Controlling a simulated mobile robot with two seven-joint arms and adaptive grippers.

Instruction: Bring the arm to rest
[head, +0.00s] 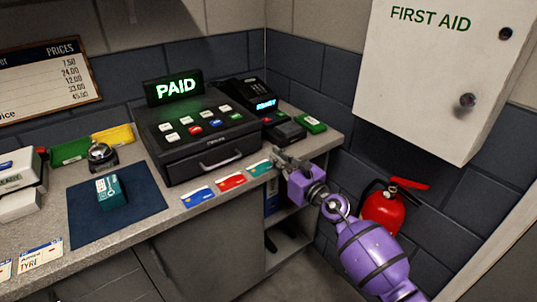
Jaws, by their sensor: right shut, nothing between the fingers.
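My right arm comes in from the lower right in purple. Its gripper (283,157) is at the counter's front right edge, beside the teal card and in front of the card terminal. The gripper is shut and holds nothing. My left gripper is not in view. The grey counter (190,214) runs from the left to the corner by the wall.
A black cash register (205,160) shows PAID. A card terminal (263,98), a row of cards (231,181), a bell (102,154) and a teal box (112,191) on a blue mat (145,190) occupy the counter. A first aid cabinet (432,75) and red extinguisher (382,210) are right.

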